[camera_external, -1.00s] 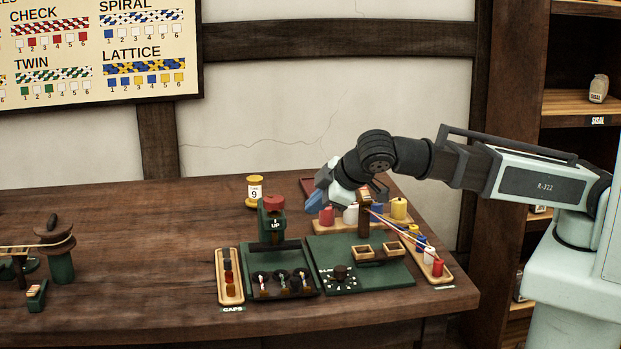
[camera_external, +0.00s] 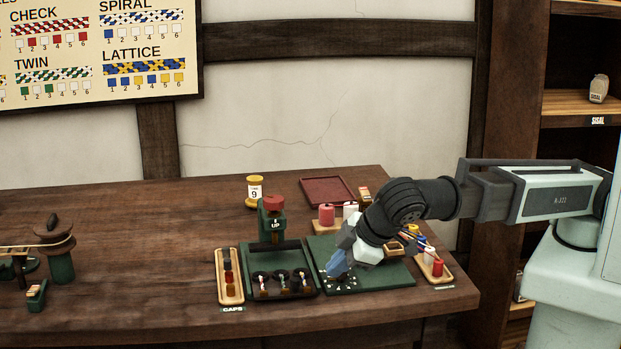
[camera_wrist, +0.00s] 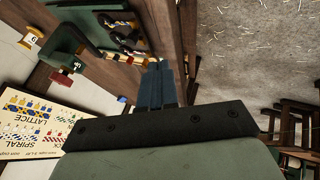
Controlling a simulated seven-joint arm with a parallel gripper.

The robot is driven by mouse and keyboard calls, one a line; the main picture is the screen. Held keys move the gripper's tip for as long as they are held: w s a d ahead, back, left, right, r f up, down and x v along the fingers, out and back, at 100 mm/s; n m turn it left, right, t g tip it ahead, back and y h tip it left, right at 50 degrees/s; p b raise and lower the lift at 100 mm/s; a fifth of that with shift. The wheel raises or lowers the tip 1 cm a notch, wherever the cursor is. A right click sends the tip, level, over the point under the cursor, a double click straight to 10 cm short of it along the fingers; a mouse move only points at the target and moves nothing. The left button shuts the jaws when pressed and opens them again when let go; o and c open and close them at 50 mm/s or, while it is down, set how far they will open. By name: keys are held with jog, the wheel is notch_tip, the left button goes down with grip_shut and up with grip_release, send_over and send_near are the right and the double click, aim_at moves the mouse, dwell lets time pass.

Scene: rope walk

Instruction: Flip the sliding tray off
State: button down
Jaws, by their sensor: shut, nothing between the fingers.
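My gripper (camera_external: 337,264) has its blue fingers closed and empty. It points down over the front left part of the green board (camera_external: 398,274), covering the dial there. Whether it touches the dial is unclear. Left of it is the dark green tray (camera_external: 310,292) with three round black holders; I cannot tell for sure that this is the sliding tray. Behind that tray stands a green post (camera_external: 264,228) with a red top, marked UP. In the wrist view, the closed fingers (camera_wrist: 158,84) are at centre, with the holders near the top.
A wooden caps rack (camera_external: 219,297) stands left of the tray. Coloured spools and a wooden rack (camera_external: 445,278) lie to the right. A red tray (camera_external: 322,191) and a yellow spool (camera_external: 255,197) are behind.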

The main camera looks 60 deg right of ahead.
jog(key=shift+w+f, duration=0.1)
send_near(292, 290)
notch_tip(292, 290, down, 3)
jog(key=s+a, duration=0.1)
jog(key=a, duration=0.2)
jog(key=shift+w+d+f, duration=0.2)
jog(key=shift+w+d, duration=0.45)
jog(key=shift+w, duration=0.15)
jog(key=shift+w+d, duration=0.6)
jog(key=shift+w, duration=0.25)
jog(key=shift+w+d, duration=0.1)
jog(key=w+d, duration=0.7)
jog(key=shift+d, duration=0.1)
